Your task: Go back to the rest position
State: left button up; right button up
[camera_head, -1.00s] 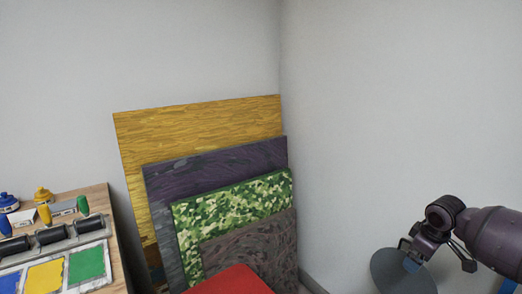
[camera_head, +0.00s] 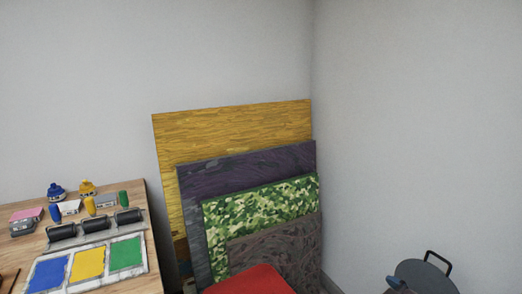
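Neither of my grippers is in the head view now. No arm of mine shows. The view holds a room corner with a work table (camera_head: 150,234) at the left and several panels leaning on the wall. The panels are a yellow wood-grain one (camera_head: 235,128), a dark purple one (camera_head: 250,165), a green camouflage one (camera_head: 262,208) and a brown-grey one (camera_head: 285,248) in front.
The table bears blue, yellow and green paint trays (camera_head: 88,263), black rollers (camera_head: 95,224) and small bottles. A red surface (camera_head: 250,281) is at the bottom middle. A grey round object with a black handle (camera_head: 425,274) is at the lower right, near the wall.

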jog(key=s+f+m+h+p, duration=0.1)
jog(key=s+f+m, duration=0.1)
jog(key=s, duration=0.8)
jog(key=s+a+f+m+g+h+p, duration=0.1)
jog(key=s+f, duration=0.3)
jog(key=s, duration=0.6)
jog(key=s+f+m+h+p, duration=0.1)
jog(key=s+f+m, duration=0.2)
jog(key=s, duration=0.7)
jog(key=shift+a+f+m+g, duration=0.3)
jog(key=shift+m, duration=0.2)
